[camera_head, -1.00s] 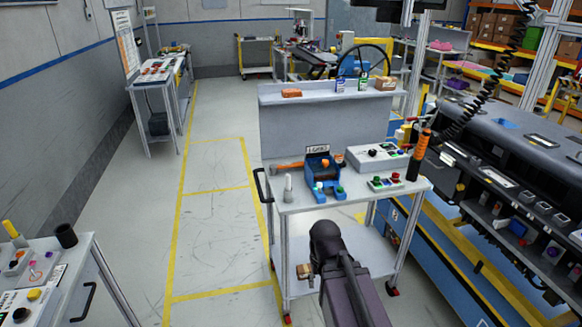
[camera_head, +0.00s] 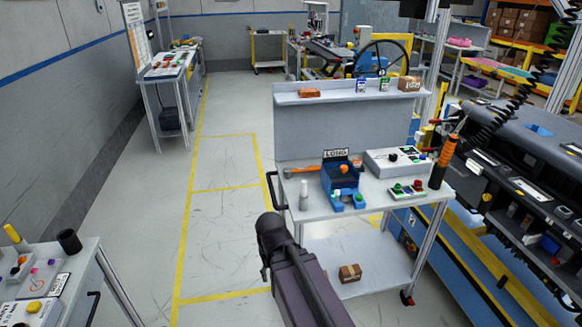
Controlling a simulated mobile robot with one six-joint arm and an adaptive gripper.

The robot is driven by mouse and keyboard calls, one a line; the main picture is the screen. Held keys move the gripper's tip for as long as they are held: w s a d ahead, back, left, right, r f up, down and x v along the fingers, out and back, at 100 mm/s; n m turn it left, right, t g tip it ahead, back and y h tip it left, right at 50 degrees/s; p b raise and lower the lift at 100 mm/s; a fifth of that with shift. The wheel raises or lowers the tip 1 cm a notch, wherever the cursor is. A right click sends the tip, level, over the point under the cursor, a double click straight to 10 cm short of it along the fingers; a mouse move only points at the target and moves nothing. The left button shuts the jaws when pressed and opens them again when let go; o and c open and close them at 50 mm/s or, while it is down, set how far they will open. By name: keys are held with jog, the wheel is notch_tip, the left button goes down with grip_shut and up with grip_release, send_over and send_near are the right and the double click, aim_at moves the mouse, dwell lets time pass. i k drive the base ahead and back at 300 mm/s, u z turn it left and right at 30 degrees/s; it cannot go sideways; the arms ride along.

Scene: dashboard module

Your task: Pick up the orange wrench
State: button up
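The orange wrench (camera_head: 301,169) lies on the top of the grey cart, toward its back left. It shows as an orange bar running left from behind the blue bin (camera_head: 341,180), which hides its right part. My dark arm rises from the bottom of the picture in front of the cart, left of its lower shelf. My gripper's fingers cannot be made out in this view. Nothing of mine touches the wrench.
On the cart's top (camera_head: 375,203) stand a white bottle (camera_head: 304,196), a grey control box (camera_head: 396,161) and a button panel (camera_head: 407,190). Clear floor (camera_head: 223,230) lies left.

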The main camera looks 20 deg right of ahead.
aim_at(287, 172)
jog(key=u, duration=0.05)
jog(key=i, duration=1.05)
jog(key=z, duration=0.4)
